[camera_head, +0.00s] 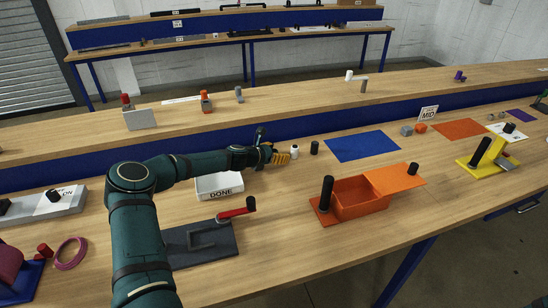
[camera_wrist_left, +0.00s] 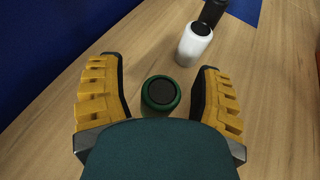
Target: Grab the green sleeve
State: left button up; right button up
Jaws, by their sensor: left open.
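The green sleeve (camera_wrist_left: 160,92), a short upright cylinder with a dark round top, stands on the wooden table in the left wrist view. My left gripper (camera_wrist_left: 159,66) has its yellow ridged fingers spread on either side of the sleeve, with a gap to each. It is open and holds nothing. In the head view my left gripper (camera_head: 284,155) is low over the workbench, left of a white cylinder (camera_head: 294,152). The green sleeve cannot be made out there. My right gripper is not in view.
The white cylinder and a black cylinder (camera_head: 315,148) stand just beyond the gripper. A white tray marked DONE (camera_head: 219,194) is close below my left forearm. A blue mat (camera_head: 362,146) lies to the right, and an orange box (camera_head: 360,210) is nearer the front.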

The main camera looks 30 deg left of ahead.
pick_arm(q)
grip_shut()
jog(key=shift+r, duration=0.1)
dwell(0.3)
